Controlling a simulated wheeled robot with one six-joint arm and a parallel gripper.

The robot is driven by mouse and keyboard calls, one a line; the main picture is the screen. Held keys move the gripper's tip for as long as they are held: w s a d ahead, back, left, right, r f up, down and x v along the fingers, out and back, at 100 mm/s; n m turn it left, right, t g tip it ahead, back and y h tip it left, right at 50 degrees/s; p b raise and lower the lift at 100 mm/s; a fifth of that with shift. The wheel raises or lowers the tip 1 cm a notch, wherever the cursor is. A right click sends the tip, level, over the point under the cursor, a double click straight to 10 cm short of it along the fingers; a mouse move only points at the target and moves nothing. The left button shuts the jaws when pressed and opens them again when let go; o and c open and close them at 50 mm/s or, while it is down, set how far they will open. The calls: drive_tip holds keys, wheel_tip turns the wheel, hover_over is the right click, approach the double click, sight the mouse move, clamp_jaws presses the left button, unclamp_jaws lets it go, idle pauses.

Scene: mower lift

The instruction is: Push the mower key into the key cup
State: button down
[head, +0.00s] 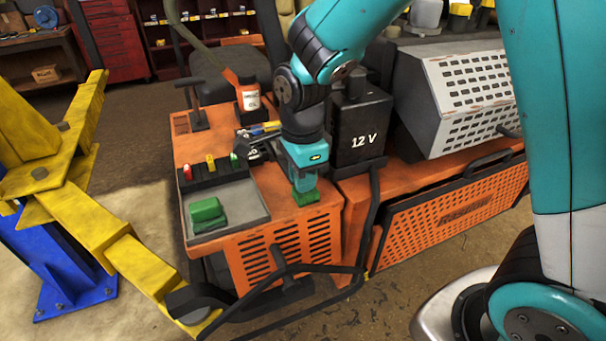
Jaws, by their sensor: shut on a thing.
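My gripper (303,184) points down over the right front part of the mower's orange deck, just left of the 12 V battery. It is shut on a small green piece (306,199), which I take to be the mower key; only its green part shows. The key's lower end is at or just above the orange surface, and I cannot tell if it touches. I cannot make out the key cup; it may be hidden beneath the key and gripper.
A grey tray (250,217) holding green blocks (207,212) lies left of my gripper, with a black rack (215,172) behind it. The black 12 V battery (360,128) stands close at the right. A yellow lift arm (85,220) runs along the left.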

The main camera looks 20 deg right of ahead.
drive_tip(key=shift+f, duration=0.2)
drive_tip(key=c, duration=1)
unclamp_jaws()
wheel_tip(320, 180, up, 18)
drive_tip(key=shift+f+b, duration=0.25)
drive_tip(key=shift+b, duration=0.7)
